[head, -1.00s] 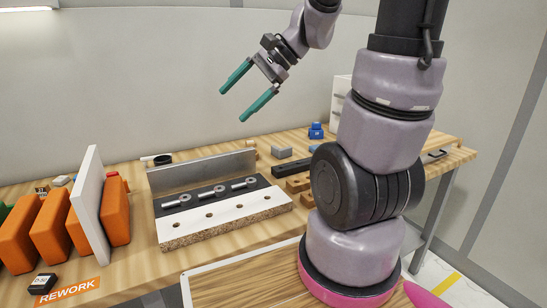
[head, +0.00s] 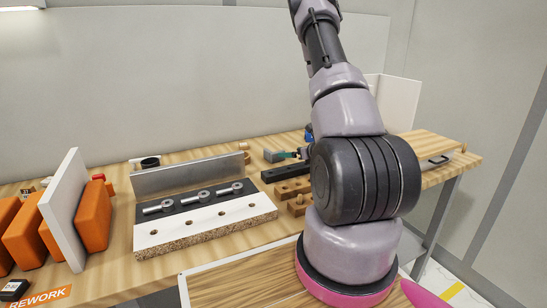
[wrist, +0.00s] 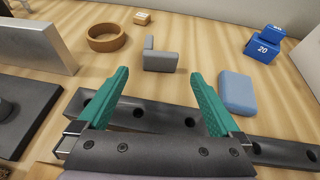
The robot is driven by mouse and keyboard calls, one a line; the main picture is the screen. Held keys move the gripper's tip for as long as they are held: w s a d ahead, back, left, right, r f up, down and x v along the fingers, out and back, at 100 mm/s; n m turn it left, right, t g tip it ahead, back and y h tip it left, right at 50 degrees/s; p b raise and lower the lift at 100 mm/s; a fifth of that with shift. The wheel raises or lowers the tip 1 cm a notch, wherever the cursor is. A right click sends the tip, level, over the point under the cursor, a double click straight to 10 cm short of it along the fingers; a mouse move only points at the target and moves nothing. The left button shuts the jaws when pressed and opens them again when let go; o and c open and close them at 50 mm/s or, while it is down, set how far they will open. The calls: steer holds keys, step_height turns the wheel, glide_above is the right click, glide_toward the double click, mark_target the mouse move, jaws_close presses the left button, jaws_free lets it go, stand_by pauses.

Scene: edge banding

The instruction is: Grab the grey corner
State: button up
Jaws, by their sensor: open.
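The grey corner (wrist: 162,59) is a small L-shaped piece on the wooden bench, with one raised leg at its left end. In the wrist view it lies just beyond my fingertips, roughly centred between them. In the head view it shows as a small grey block (head: 271,155) at the back of the bench. My gripper (wrist: 159,78) is open and empty, its two teal fingers pointing towards the corner. In the head view only a little of my gripper (head: 290,155) shows beside the corner; my arm hides the rest.
A dark bar with holes (wrist: 150,118) lies under my fingers. A blue-grey block (wrist: 238,92) is right of the right finger. A tan ring (wrist: 107,38) lies left of the corner, and blue weights (wrist: 263,45) stand behind right. A metal plate (wrist: 30,42) stands at left.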

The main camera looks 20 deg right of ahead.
mark_target(280, 163)
steer(key=x, duration=0.4)
steer(key=shift+w+f, duration=0.15)
steer(key=shift+w, duration=0.2)
steer(key=shift+f+x, duration=0.2)
steer(key=shift+x, duration=1.15)
steer(key=shift+f+x, duration=0.2)
steer(key=shift+x, duration=1.2)
steer(key=shift+s, duration=0.2)
steer(key=c, duration=1.1)
